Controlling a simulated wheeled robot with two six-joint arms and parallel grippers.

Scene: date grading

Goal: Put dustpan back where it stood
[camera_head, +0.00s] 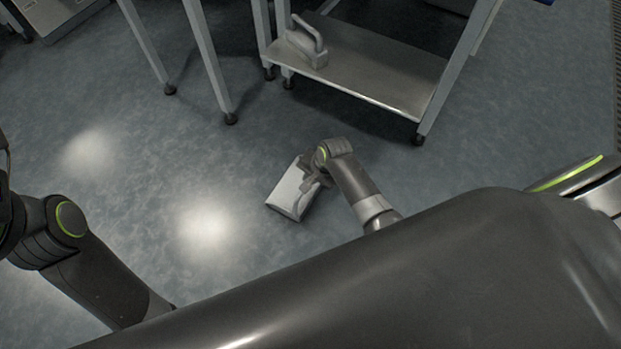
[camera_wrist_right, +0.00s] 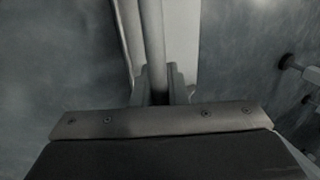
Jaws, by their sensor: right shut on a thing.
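A pale grey-white dustpan (camera_head: 291,194) is low over the floor in the middle of the head view. I cannot tell whether it touches the floor. My right gripper (camera_head: 312,172) is at its upper right side. In the right wrist view, the right gripper (camera_wrist_right: 160,84) is shut on the dustpan's handle (camera_wrist_right: 153,40), with the pale pan (camera_wrist_right: 181,45) beyond it. My left arm shows at the left edge of the head view, but its gripper does not show.
A metal cart with a low shelf (camera_head: 372,72) stands just behind the dustpan. A grey block with a looped handle (camera_head: 309,50) is on the shelf's left end. Table legs (camera_head: 211,60) stand to the left. The floor (camera_head: 130,190) left of the dustpan is clear.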

